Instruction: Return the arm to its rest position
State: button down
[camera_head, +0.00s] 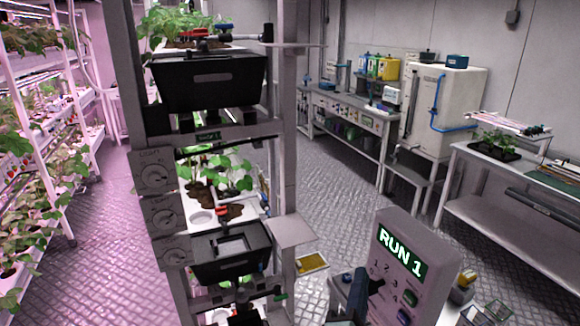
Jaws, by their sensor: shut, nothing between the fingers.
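I cannot make out my gripper or arm with certainty in the head view. A dark blue-grey piece (351,291) stands at the bottom, just left of the control box, and I cannot tell what it is. The control box (404,262) has a lit green screen reading RUN 1, a dial and several buttons. The grey rack column (158,200) stands close in front, left of centre, with dials on its side. It holds a black bin (210,82) high up and another black bin (232,258) low down.
Tall planted racks (70,130) line the left under pink light. A bench (345,115) with bottles, a white tank (440,110) and a side table (490,185) stand along the back and right. A small platform (290,231) juts from the rack.

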jog(key=s+a+r+m+t+y+b, duration=0.1)
jog(key=a+r+m+t, duration=0.3)
jog(key=r, duration=0.5)
jog(key=s+a+r+m+t+y+b, duration=0.1)
jog(key=a+r+m+t+b, duration=0.1)
jog(key=r+m, duration=0.65)
jog(key=s+a+r+m+t+y+b, duration=0.1)
jog(key=s+a+r+m+t+y, duration=0.1)
jog(key=s+r, duration=0.3)
jog(key=s+a+r+m+t+y+b, duration=0.1)
jog(key=s+a+r+m, duration=0.3)
jog(key=r, duration=0.7)
jog(key=shift+s+a+m+t+y, duration=0.35)
jog(key=shift+s+m+t+y, duration=0.3)
jog(key=shift+s+t, duration=0.25)
jog(key=shift+w+f, duration=0.1)
dwell(0.6)
